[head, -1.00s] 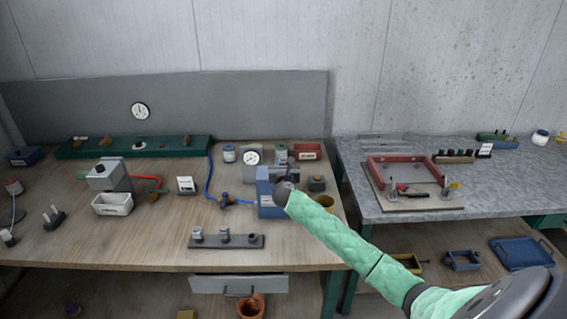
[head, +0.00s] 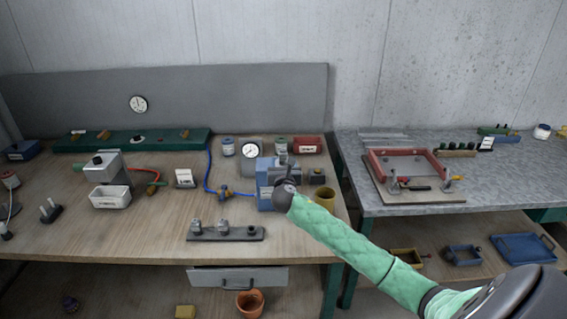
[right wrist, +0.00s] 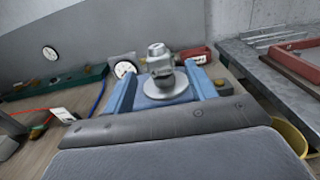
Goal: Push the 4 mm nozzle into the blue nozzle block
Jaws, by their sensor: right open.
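The blue nozzle block (head: 266,198) stands near the right end of the wooden bench, a white label on its front. In the right wrist view the blue block (right wrist: 167,98) fills the middle. A silver-grey nozzle (right wrist: 160,60) stands upright over a round grey disc there. I cannot read its size, nor tell how deep it sits. My right gripper (head: 285,182) is close in front of the block and partly covers it. It is open; its fingertips are hard to make out against the block. My left gripper is not in view.
A dark rack (head: 228,234) in front holds two nozzles, its right-hand place bare. A gauge (head: 250,151) stands behind the block, a yellow cup (head: 325,198) right of it. A blue hose (head: 208,172) runs to its left. Bare bench lies at front left.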

